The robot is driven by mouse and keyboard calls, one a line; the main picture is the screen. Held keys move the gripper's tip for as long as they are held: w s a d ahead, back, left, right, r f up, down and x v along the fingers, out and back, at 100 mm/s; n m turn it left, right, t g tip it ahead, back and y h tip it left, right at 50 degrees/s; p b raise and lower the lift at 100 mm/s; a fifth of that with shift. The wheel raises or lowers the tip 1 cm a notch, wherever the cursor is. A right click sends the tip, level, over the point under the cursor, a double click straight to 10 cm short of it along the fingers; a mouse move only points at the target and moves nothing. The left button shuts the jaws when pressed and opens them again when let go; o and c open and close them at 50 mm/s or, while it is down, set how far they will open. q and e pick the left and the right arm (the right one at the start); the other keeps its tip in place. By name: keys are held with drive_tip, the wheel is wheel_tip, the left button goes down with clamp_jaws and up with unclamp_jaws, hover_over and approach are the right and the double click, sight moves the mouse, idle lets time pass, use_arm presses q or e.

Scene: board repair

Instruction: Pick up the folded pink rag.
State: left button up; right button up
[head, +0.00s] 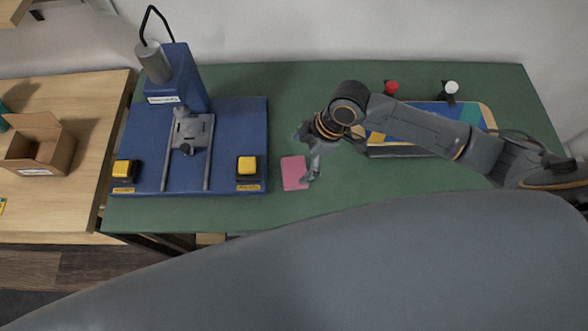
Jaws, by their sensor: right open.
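The folded pink rag (293,173) lies flat on the green table, just right of the blue press base. My right gripper (311,178) reaches in from the right and points down at the rag's right side. It is open, and its fingers overlap the rag's right edge in the picture. I cannot tell whether they touch it. My left gripper is not in view.
A blue press (180,85) with yellow buttons stands on the left of the green table (350,205). A colourful board (420,118) lies behind my right arm, with red and white knobs nearby. A cardboard box (40,145) stands on the wooden table at left.

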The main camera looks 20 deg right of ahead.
sight(294, 170)
drive_tip(key=shift+a+f, duration=0.1)
drive_tip(key=shift+f, duration=0.15)
drive_tip(key=x, duration=0.2)
drive_tip(key=p+x, duration=0.1)
drive_tip(key=x, duration=0.1)
drive_tip(key=shift+s+d+f, duration=0.2)
drive_tip(key=shift+d+f, duration=0.05)
drive_tip(key=shift+a+f, duration=0.15)
drive_tip(key=shift+f, duration=0.25)
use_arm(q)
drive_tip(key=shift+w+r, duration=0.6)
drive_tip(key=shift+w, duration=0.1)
use_arm(e)
drive_tip(key=c, duration=0.8)
